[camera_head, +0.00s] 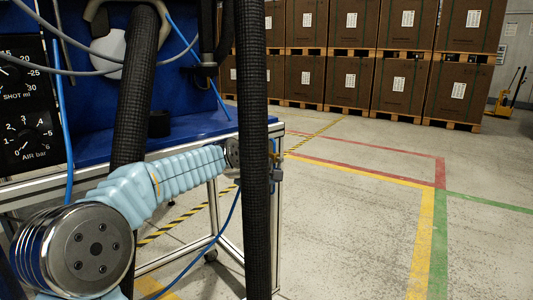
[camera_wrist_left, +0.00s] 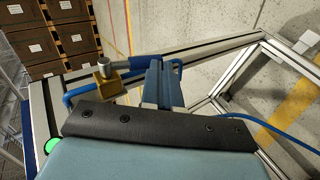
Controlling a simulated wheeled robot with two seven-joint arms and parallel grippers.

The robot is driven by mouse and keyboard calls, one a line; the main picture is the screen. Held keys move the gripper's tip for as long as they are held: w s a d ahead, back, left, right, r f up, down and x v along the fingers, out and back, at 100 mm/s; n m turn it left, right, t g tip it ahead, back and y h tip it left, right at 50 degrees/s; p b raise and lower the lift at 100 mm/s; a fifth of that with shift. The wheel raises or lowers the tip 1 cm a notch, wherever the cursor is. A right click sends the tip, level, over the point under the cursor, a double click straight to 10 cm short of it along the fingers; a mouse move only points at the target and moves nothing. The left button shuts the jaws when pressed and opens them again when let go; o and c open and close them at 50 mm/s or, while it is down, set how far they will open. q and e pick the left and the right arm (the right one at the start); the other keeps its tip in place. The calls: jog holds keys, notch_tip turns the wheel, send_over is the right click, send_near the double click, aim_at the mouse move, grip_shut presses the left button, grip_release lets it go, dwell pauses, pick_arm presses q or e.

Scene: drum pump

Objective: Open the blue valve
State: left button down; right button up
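The blue valve (camera_wrist_left: 156,61) shows in the left wrist view as a blue lever beside a grey cylindrical fitting and a brass block (camera_wrist_left: 108,76). In the head view, part of the valve assembly (camera_head: 276,172) shows just right of the black hose. My left arm reaches across from the lower left, and the hose hides most of its gripper. In the left wrist view, my left gripper (camera_wrist_left: 162,72) has its blue fingers close together, their tips at the lever. Whether they grip it or only touch it is unclear. My right gripper is not in view.
A thick black hose (camera_head: 253,130) hangs in front of my left wrist. A second hose (camera_head: 135,95) hangs farther left before the blue pump cart (camera_head: 185,130). The cart's aluminium frame (camera_wrist_left: 215,42) surrounds the valve. Open floor lies right; stacked boxes (camera_head: 340,85) stand behind.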

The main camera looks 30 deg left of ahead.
pick_arm(q)
jog(key=shift+w+d+f+p, duration=0.2)
jog(key=shift+w+f+p, duration=0.25)
jog(key=shift+f, duration=0.1)
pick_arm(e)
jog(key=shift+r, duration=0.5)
pick_arm(q)
jog(key=shift+w+f, duration=0.1)
